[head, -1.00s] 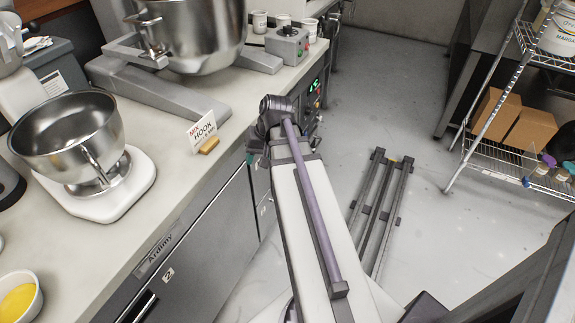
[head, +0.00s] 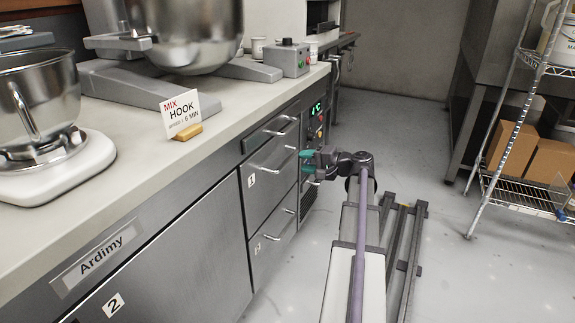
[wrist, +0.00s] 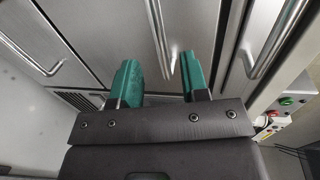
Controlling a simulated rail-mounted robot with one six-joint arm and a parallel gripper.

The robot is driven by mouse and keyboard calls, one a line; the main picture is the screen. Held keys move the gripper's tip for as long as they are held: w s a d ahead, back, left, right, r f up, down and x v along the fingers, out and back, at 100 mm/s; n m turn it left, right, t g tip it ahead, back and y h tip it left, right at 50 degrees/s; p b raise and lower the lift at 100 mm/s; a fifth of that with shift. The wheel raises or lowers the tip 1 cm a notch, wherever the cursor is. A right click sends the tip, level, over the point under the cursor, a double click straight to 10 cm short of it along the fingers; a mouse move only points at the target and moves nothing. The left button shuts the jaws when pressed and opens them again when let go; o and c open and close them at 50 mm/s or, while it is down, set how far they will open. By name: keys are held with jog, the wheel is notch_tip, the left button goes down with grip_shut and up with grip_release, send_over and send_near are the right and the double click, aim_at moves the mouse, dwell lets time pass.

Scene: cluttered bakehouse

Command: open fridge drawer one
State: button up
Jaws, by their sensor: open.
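The drawer stack (head: 268,195) is set in the steel counter front, left of my gripper. Its upper drawer has a bar handle (head: 264,168) and a small number label (head: 251,181), too small to read surely. A lower drawer with its own handle (head: 271,237) is below it. The drawers look shut. My gripper (head: 306,163) is open, its teal fingers pointing left at the counter front. In the wrist view, a bar handle (wrist: 160,35) lies ahead, in line with the gap between the fingers (wrist: 160,78). I cannot tell whether they touch it.
A control panel (head: 318,125) with a green display is right of the drawers. A door labelled 2 (head: 165,260) is to the left. A mixer bowl (head: 190,35) and a sign (head: 182,112) stand on the counter. A wire shelf (head: 520,160) stands right, with floor between.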

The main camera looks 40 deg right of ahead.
aim_at(288, 159)
jog(key=b+x, duration=0.1)
jog(key=x, duration=0.6)
jog(key=shift+c, duration=0.5)
grip_shut()
